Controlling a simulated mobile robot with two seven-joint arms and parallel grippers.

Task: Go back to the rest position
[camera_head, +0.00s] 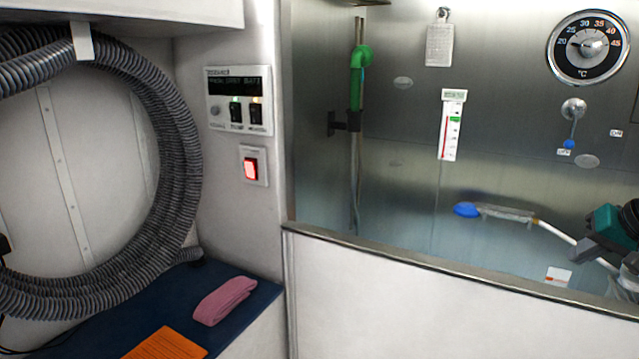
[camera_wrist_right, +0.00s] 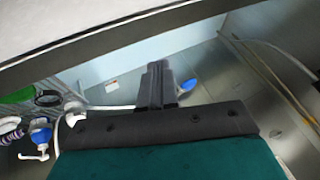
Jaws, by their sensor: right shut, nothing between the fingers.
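My right gripper (camera_head: 586,254) shows at the right edge of the head view, a teal body with dark fingers, over the rim of the steel tub. In the right wrist view its dark fingers (camera_wrist_right: 158,82) are together and hold nothing. The arm behind it is mostly cut off by the frame edge. My left gripper is not in view.
A steel-walled tub with a white front panel (camera_head: 450,315) fills the right. A blue-tipped hose (camera_head: 467,210) lies behind its rim, left of my right gripper. A ribbed grey hose (camera_head: 185,150) hangs at left above a dark blue shelf (camera_head: 245,305) with a pink cloth (camera_head: 224,300).

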